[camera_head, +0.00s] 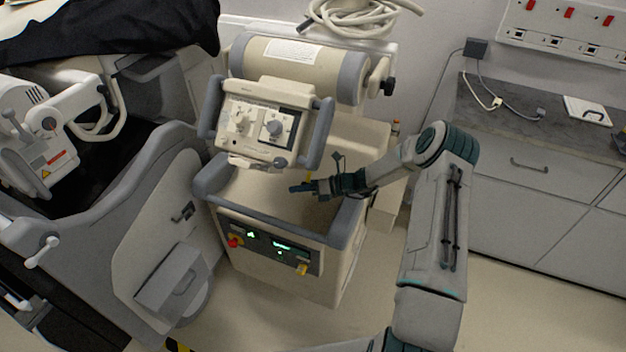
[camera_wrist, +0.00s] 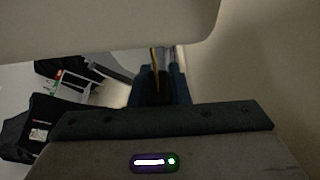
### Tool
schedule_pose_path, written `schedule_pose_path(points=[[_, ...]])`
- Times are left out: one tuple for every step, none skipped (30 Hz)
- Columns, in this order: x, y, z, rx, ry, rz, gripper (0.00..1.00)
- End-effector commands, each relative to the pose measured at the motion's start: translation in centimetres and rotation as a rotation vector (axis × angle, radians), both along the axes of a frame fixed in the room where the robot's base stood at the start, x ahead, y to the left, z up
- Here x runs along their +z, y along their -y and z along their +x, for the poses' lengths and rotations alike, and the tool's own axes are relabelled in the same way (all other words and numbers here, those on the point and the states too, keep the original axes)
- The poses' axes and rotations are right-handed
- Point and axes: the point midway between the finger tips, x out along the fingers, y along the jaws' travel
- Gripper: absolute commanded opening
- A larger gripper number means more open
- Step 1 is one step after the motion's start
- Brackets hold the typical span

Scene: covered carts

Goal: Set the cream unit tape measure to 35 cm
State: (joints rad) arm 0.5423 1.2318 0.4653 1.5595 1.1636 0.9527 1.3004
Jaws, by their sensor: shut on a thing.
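The cream unit (camera_head: 270,272) is a wheeled cart with a grey handle rail and a cream control head (camera_head: 262,122) above its top. The tape measure shows as a thin yellow strip (camera_head: 309,175) hanging under the head's right side. My gripper (camera_head: 302,188) is below the head, over the cart's top, pointing left. In the wrist view the yellow strip (camera_wrist: 155,58) runs from under a cream housing (camera_wrist: 110,22) down to my gripper (camera_wrist: 156,88), which is shut on its lower end. The fingers hide that end. No scale marks are readable.
A grey covered cart (camera_head: 160,215) stands close on the left. The grey handle rail (camera_head: 347,222) is just below my forearm. Grey drawers (camera_head: 535,200) line the right wall. Open floor lies between the cream unit and the drawers.

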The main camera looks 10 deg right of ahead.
Motion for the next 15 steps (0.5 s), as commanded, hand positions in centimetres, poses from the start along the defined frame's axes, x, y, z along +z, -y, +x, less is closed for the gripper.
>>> schedule_pose_path(points=[[-0.78,-0.66,-0.49,0.008,-0.006,-0.002,0.0],[-0.89,-0.95,-0.62,0.011,-0.005,-0.002,0.0],[-0.95,-1.25,-0.75,0.014,-0.005,-0.004,0.0],[-0.98,-1.34,-0.79,0.016,-0.004,-0.004,0.0],[-0.97,-1.36,-0.8,0.017,-0.004,-0.005,0.0],[-0.96,-1.4,-0.81,0.017,-0.005,-0.005,0.0],[-0.95,-1.41,-0.81,0.017,-0.005,-0.005,0.0],[-0.95,-1.42,-0.81,0.018,-0.005,-0.006,0.0],[-0.95,-1.43,-0.83,0.018,-0.005,-0.006,0.0],[-0.96,-1.43,-0.83,0.019,-0.005,-0.005,0.0],[-0.96,-1.43,-0.83,0.019,-0.005,-0.005,0.0],[-0.95,-1.43,-0.84,0.02,-0.005,-0.006,0.24],[-0.95,-1.42,-0.83,0.019,-0.004,-0.006,0.33],[-0.93,-1.43,-0.83,0.019,-0.004,-0.006,0.38],[-0.91,-1.42,-0.81,0.019,-0.004,-0.006,0.38]])
